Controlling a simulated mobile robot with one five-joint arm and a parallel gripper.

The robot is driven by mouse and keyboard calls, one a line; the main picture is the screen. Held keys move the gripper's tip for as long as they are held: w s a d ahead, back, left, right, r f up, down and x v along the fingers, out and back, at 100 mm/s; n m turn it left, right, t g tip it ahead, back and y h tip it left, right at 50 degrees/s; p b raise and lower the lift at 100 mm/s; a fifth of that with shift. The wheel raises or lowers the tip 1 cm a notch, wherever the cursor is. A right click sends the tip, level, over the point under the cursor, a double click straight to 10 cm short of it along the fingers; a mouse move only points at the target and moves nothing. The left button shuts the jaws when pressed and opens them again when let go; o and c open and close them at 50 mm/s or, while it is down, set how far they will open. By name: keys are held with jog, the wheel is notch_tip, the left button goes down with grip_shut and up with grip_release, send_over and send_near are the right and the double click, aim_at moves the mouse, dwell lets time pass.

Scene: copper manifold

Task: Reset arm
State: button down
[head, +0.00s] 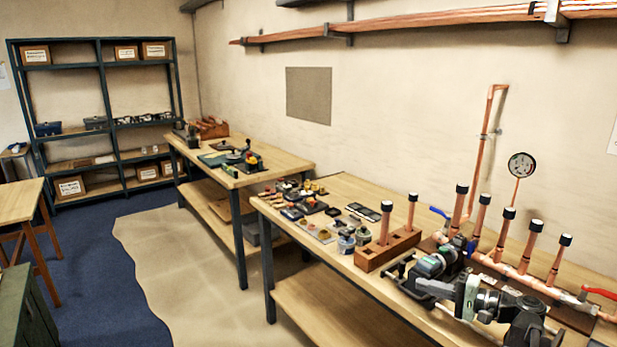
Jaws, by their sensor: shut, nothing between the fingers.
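My gripper (428,288) is at the lower right, at the end of my dark grey and black arm. Its fingers point left and are shut with nothing between them. It shows in front of the near workbench (345,283), close to a green and black tool (437,263) on the bench top. I cannot tell whether the gripper touches the tool. Part of the arm is cut off by the bottom edge of the picture.
A copper manifold (520,277) with black-capped upright pipes and a gauge (521,166) stands behind the arm. A wooden block (388,249) holding copper pipes stands left of the tool. Small parts cover the bench further left. Open floor (190,260) lies left of the benches.

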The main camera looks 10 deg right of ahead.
jog(key=a+f+n+g+h+p, duration=0.1)
jog(key=a+f+n+g, duration=0.4)
jog(key=a, duration=1.1)
jog(key=a+f+n+g+h+p, duration=0.15)
jog(key=a+f+g, duration=0.45)
jog(key=a, duration=1)
jog(key=s+a+f+n+h, duration=0.2)
jog(key=s+f+h, duration=0.2)
jog(key=f, duration=0.1)
jog(key=s+d+f+h, duration=0.1)
jog(key=d+f+h, duration=0.1)
jog(key=d+h, duration=0.3)
jog(key=d, duration=0.4)
jog(key=shift+d+f+g, duration=0.15)
jog(key=shift+d+g, duration=0.2)
jog(key=shift+g, duration=0.05)
